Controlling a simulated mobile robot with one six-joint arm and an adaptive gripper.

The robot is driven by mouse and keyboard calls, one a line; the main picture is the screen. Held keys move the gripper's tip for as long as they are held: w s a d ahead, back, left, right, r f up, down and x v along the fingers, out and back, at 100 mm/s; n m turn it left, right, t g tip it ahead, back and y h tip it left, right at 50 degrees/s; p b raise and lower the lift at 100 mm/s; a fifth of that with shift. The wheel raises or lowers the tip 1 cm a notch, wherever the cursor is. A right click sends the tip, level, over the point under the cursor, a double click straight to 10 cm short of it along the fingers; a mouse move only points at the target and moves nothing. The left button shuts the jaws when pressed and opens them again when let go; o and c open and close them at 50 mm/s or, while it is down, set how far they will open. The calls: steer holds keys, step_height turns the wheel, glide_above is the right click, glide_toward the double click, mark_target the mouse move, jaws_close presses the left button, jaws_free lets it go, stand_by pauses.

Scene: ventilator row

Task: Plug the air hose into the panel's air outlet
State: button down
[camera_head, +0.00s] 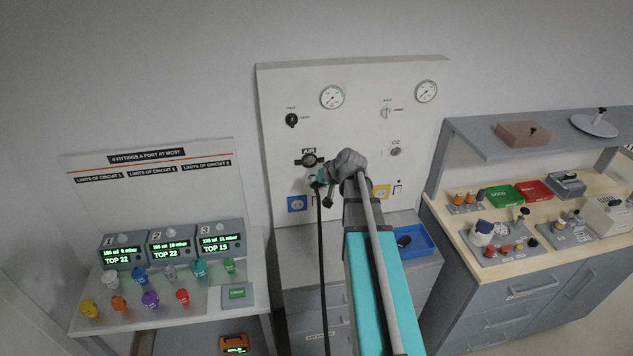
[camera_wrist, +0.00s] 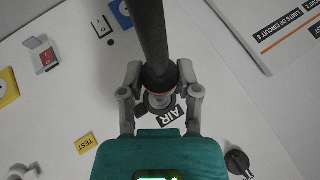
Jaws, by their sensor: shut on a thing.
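The white wall panel (camera_head: 290,85) stands upright at the centre of the head view. Its air outlet (camera_head: 309,160) is a dark round fitting by the AIR label. My gripper (camera_head: 322,180) is right in front of the panel, just below and right of that outlet. In the wrist view my gripper (camera_wrist: 160,88) is shut on the black air hose (camera_wrist: 152,35) near its end. The hose (camera_head: 322,270) hangs straight down in the head view. The hose's tip points at the panel near the AIR label (camera_wrist: 172,116); I cannot tell whether it touches the outlet.
The O2 outlet (camera_head: 396,152) is right of my arm, with gauges (camera_head: 332,97) above. A blue tray (camera_head: 424,240) lies below. A ventilator table (camera_head: 75,325) is left, a cluttered workbench (camera_head: 440,207) right.

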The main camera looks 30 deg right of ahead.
steer(key=shift+d, duration=0.35)
steer(key=shift+w+d, duration=0.25)
steer(key=shift+w, duration=0.65)
steer(key=shift+w+d, duration=0.2)
steer(key=shift+w, duration=0.7)
steer(key=shift+w+d, duration=0.25)
steer(key=shift+w, duration=0.65)
steer(key=shift+w+d+r, duration=0.1)
steer(key=shift+w+d, duration=0.15)
steer(key=shift+w, duration=0.5)
steer(key=shift+w+d+r, duration=0.1)
steer(key=shift+w+d, duration=0.1)
steer(key=shift+w, duration=0.55)
stand_by(0.8)
steer(key=shift+c, duration=1.2)
jaws_free()
steer(key=shift+f, duration=0.15)
steer(key=shift+s, duration=0.1)
steer(key=shift+s, duration=0.1)
